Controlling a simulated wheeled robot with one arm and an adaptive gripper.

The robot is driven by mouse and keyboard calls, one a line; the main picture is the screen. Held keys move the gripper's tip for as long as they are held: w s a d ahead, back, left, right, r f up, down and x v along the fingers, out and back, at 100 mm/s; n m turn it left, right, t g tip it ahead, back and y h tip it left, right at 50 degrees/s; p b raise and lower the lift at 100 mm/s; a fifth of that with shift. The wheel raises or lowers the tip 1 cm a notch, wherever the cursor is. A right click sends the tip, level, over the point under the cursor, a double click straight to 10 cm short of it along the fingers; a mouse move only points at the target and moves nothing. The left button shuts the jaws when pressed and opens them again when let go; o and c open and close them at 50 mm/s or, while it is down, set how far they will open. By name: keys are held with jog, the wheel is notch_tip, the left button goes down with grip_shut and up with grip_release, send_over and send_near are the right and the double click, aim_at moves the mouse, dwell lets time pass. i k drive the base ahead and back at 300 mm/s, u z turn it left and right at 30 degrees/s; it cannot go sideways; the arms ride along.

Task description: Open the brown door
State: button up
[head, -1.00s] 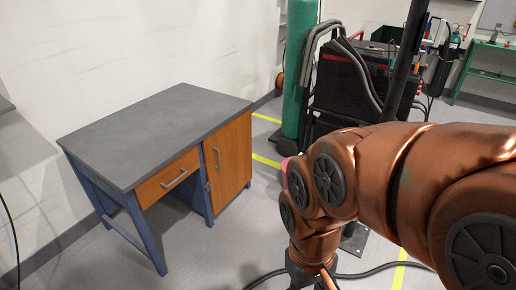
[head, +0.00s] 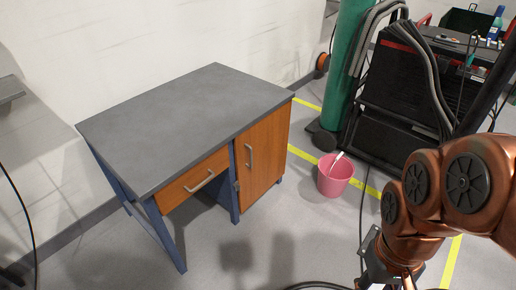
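The brown door (head: 264,158) is the wooden cabinet front on the right side of a desk with a grey top (head: 190,115) and blue legs. The door looks shut. Its upright metal handle (head: 249,156) sits near the door's left edge. Left of it is a brown drawer front (head: 192,182) with its own metal handle. My copper-coloured arm is at the right, bent downward, well apart from the door. The gripper's fingers cannot be made out there.
A pink bucket (head: 335,180) with something white in it stands on the floor right of the door. A green cylinder (head: 352,70) and a black cart (head: 405,95) stand behind it. A dark cable lies on the floor. The floor before the desk is clear.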

aim_at(260, 150)
jog(key=u, duration=0.55)
jog(key=i, duration=0.9)
jog(key=u, duration=0.8)
